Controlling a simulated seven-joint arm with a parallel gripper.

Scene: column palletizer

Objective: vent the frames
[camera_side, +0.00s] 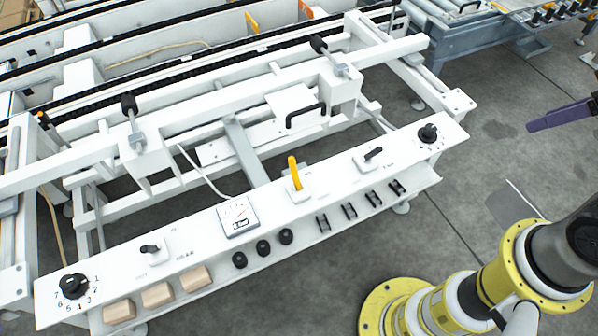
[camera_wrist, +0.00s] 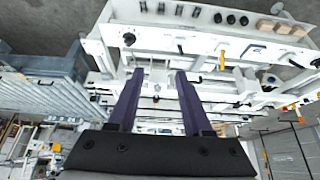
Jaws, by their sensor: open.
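A long white control panel (camera_side: 330,172) runs across the side view. An upright yellow lever (camera_side: 294,172) stands at its middle, right of a square gauge (camera_side: 238,215). A small black toggle switch (camera_side: 373,153) is on the right and another toggle (camera_side: 150,249) on the left. A black rotary knob (camera_side: 428,133) sits at the right end and a numbered knob (camera_side: 73,286) at the left end. The panel appears upside down in the wrist view, with the yellow lever (camera_wrist: 222,61). My gripper (camera_wrist: 157,73) is open and empty, its purple fingers apart from the panel. One finger shows at the side view's right edge.
On the lower shelf are several wooden blocks (camera_side: 157,294), black round knobs (camera_side: 263,247) and black clips (camera_side: 349,211). Behind the panel are white frame rails with a black handle (camera_side: 305,115). Grey floor (camera_side: 500,150) is clear to the panel's right.

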